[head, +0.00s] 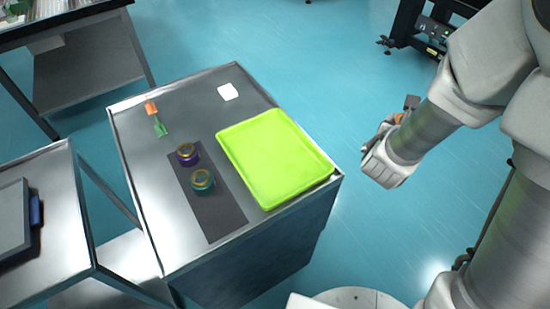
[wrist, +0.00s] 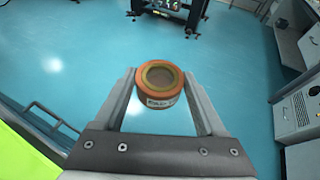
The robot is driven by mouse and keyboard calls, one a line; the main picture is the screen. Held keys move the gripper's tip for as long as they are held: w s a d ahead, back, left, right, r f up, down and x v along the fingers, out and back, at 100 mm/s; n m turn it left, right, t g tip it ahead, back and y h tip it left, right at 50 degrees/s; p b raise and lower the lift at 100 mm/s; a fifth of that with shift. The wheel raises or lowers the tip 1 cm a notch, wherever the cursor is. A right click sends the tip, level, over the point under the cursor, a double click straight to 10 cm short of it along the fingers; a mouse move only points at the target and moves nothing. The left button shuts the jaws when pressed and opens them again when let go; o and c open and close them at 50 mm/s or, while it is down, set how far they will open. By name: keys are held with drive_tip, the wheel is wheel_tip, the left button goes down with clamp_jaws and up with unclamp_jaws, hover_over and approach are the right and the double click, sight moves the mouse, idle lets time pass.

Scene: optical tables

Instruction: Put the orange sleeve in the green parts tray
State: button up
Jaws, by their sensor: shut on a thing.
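The orange sleeve (wrist: 160,84) is a short round ring with a label on its side. It shows in the wrist view between the two fingers of my gripper (wrist: 160,95), which is shut on it. In the head view my gripper (head: 381,157) is to the right of the table, over the floor; the sleeve is mostly hidden there. The green parts tray (head: 275,160) lies flat and empty on the right part of the metal table. My gripper is apart from the tray, to its right. The tray's edge also shows at the left of the wrist view (wrist: 18,155).
A purple ring (head: 187,154) and a teal ring (head: 202,181) stand on a dark mat (head: 215,217) left of the tray. An orange tag (head: 151,107), a green piece (head: 160,128) and a white square (head: 228,92) lie farther back. Another table (head: 60,240) is at left.

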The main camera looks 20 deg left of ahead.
drive_tip(key=s+a+n+y+b, duration=0.65)
drive_tip(key=s+a+b, duration=0.75)
drive_tip(key=a+b, duration=0.3)
drive_tip(key=y+p, duration=0.1)
drive_tip(key=p, duration=0.5)
hover_over(272, 161)
wheel_tip(272, 161, down, 7)
drive_tip(key=shift+s+d+r, duration=0.1)
drive_tip(key=shift+f+b, duration=0.8)
drive_tip(key=shift+f, duration=1.25)
drive_tip(key=shift+f, duration=0.2)
drive_tip(key=o, duration=1.5)
